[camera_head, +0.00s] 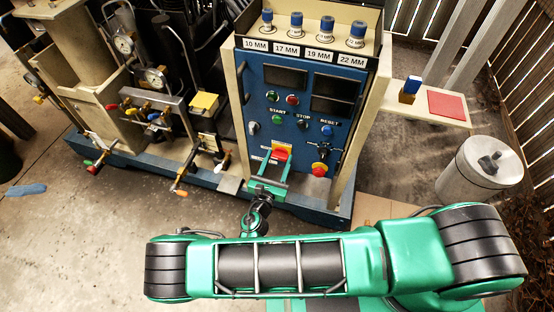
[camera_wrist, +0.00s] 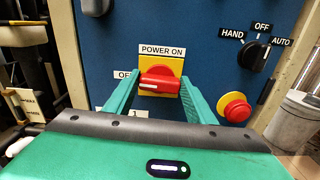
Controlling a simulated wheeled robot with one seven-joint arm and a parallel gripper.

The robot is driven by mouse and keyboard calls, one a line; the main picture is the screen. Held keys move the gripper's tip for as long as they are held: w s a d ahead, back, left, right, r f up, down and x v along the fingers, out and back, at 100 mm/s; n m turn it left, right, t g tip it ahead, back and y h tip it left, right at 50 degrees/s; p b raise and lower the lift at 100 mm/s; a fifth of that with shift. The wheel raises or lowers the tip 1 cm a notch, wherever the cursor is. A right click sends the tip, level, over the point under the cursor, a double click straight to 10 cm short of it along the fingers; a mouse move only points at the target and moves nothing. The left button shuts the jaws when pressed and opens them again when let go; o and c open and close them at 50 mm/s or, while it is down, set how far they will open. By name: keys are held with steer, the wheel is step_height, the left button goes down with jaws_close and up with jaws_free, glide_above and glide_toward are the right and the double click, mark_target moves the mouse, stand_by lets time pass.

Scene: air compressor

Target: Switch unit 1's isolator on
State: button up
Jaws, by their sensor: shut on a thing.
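The isolator is a red rotary handle (camera_wrist: 159,80) on a yellow plate (camera_wrist: 174,66), on the blue control panel. The label above it reads POWER ON. A label at its left is partly hidden and shows only "OF", and one below shows "1". The red handle lies roughly crosswise, with a white mark at its left part. My gripper (camera_wrist: 160,85) has its two green fingers on either side of the handle, shut on it. In the head view the isolator (camera_head: 282,153) shows at the panel's lower left, with my gripper (camera_head: 271,173) reaching it from the front.
A red mushroom button (camera_wrist: 235,107) sits to the right, close to the right finger. A HAND-OFF-AUTO selector (camera_wrist: 255,55) is above it. Valves and gauges stand left.

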steer(key=m, duration=0.3)
steer(key=shift+a+m, duration=0.1)
steer(key=shift+m, duration=0.3)
steer(key=m, duration=0.4)
steer(key=shift+f+m, duration=0.1)
steer(key=shift+m, duration=0.2)
steer(key=m, duration=0.4)
steer(key=shift+s+f+m, duration=0.1)
steer(key=shift+m, duration=0.2)
steer(key=shift+d+f+m, duration=0.1)
steer(key=shift+m, duration=0.95)
steer(key=shift+d+f+m, duration=0.1)
steer(key=shift+m, duration=0.95)
steer(key=o, duration=1)
steer(key=shift+d+r, duration=0.1)
steer(key=shift+o, duration=0.2)
